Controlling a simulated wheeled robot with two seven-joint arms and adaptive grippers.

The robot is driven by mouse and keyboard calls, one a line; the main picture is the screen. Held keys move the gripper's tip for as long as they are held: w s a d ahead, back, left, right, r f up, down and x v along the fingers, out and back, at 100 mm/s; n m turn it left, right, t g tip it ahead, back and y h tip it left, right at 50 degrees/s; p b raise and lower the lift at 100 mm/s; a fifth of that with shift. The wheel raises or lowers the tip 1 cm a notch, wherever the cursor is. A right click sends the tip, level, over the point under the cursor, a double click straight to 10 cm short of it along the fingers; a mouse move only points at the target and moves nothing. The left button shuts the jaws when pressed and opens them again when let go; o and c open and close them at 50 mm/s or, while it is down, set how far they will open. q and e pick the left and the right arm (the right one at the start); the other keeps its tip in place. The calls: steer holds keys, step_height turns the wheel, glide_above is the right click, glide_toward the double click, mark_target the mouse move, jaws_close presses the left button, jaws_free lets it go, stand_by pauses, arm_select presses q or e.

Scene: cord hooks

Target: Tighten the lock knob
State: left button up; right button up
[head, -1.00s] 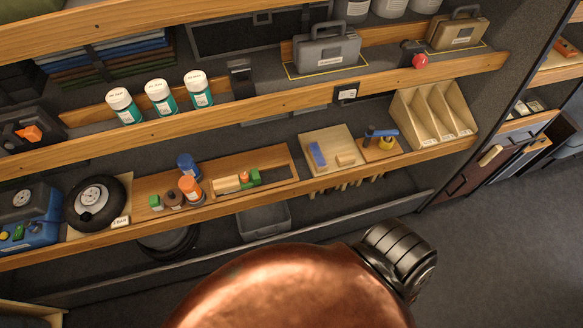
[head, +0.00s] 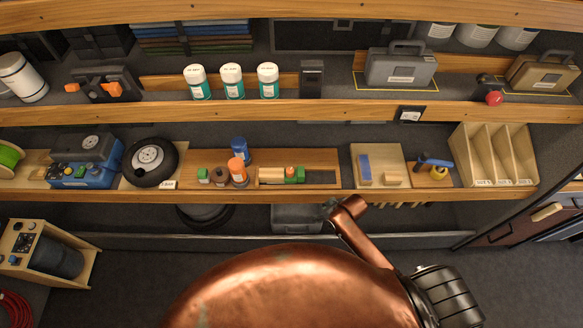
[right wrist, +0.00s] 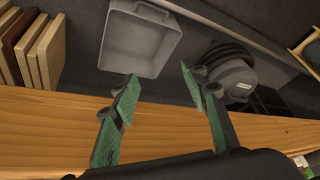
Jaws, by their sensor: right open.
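A round red knob (head: 494,97) sits on a small dark block at the right of the middle shelf, beside the tan case; I cannot tell if it is the lock knob. My right gripper (head: 338,207) is at the front edge of the lower shelf, well below and left of the red knob. In the right wrist view its two green-padded fingers (right wrist: 158,88) are spread apart with nothing between them. The knob does not show in that view. My left gripper is not in view.
The lower shelf holds a blue machine (head: 88,163), a black wheel (head: 150,160), a wooden tray (head: 330,160) and a divided wooden rack (head: 495,153). A grey bin (right wrist: 140,40) stands below. A grey case (head: 400,68) stands left of the red knob. Wooden shelf lips (head: 300,112) run across.

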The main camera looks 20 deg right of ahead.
steer(key=w+a+r+n+y, duration=0.1)
steer(key=a+r, duration=0.2)
steer(key=r, duration=0.3)
steer(key=w+a+r+n, duration=0.1)
steer(key=a+r+n, duration=0.15)
steer(key=r, duration=0.45)
steer(key=n+g, duration=0.2)
steer(key=n, duration=0.2)
glide_toward(290, 170)
steer(key=shift+a+f, duration=0.1)
steer(key=shift+f, duration=0.45)
steer(key=shift+w+f, duration=0.1)
steer(key=shift+w, duration=0.05)
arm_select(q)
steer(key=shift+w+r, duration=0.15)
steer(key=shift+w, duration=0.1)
arm_select(e)
steer(key=x, duration=0.7)
steer(key=shift+a+f, duration=0.15)
steer(key=shift+a, duration=0.05)
steer(key=shift+c, duration=0.5)
